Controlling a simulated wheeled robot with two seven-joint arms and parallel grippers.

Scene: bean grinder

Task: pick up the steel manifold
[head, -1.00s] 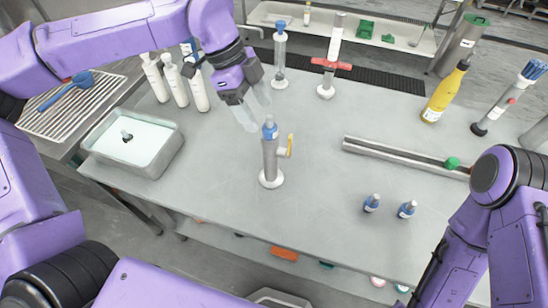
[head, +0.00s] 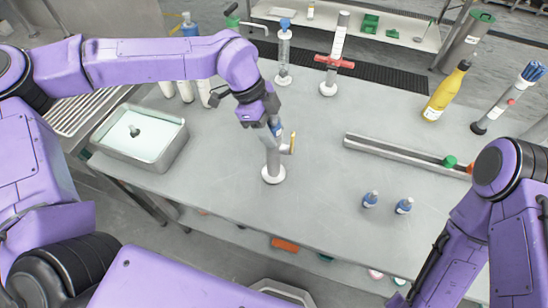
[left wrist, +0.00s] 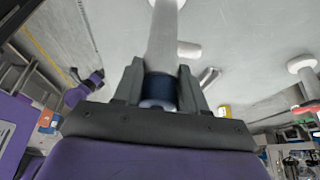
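The steel manifold (head: 271,160) is a grey upright tube with a blue top, a yellow-handled side branch and a round white foot. It stands on the grey table, near the middle of the head view. My left gripper (head: 273,122) is at its top, coming from above. In the left wrist view, the two fingers (left wrist: 160,88) press against both sides of the blue top (left wrist: 160,92), with no clear gap. The tube (left wrist: 163,40) runs away from them. My right gripper is not in view; only part of its arm shows at the right.
A tray of pale liquid (head: 160,165) stands at the left. Two small blue-capped bottles (head: 370,199) (head: 403,206) stand right of the manifold. A steel channel (head: 395,152) lies behind them. A yellow bottle (head: 446,92) stands at the back right. The table around the manifold's foot is clear.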

